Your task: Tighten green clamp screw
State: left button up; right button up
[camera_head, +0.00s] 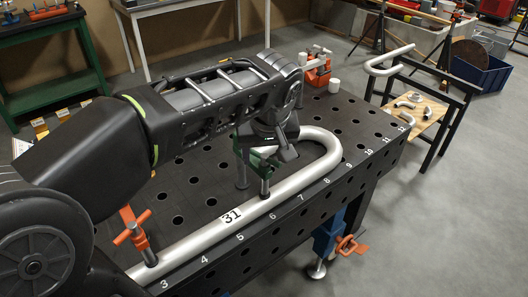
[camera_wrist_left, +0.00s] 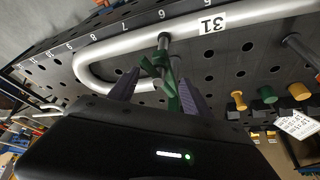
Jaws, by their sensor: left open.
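The green clamp (camera_head: 265,171) stands on the black table, at the bent silver pipe (camera_head: 218,217) labelled 31. Its green screw handle (camera_wrist_left: 153,66) shows in the left wrist view, beside a dark upright post. My left gripper (camera_head: 274,150) is above the clamp and hides part of it in the head view. In the left wrist view the left gripper (camera_wrist_left: 158,78) is open, with a dark finger on each side of the green handle. I cannot tell whether the fingers touch it. My right gripper is not in view.
An orange clamp (camera_head: 131,229) holds the pipe's near end. The perforated table (camera_head: 345,117) has numbered holes along its edge. An orange device (camera_head: 318,68) and white cylinders stand at its far end. A wooden board (camera_head: 415,113) with pipe pieces lies beyond, beside a blue bin (camera_head: 480,74).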

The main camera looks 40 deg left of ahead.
pick_arm(q)
jog(key=shift+c, duration=0.2)
grip_shut()
dwell(0.4)
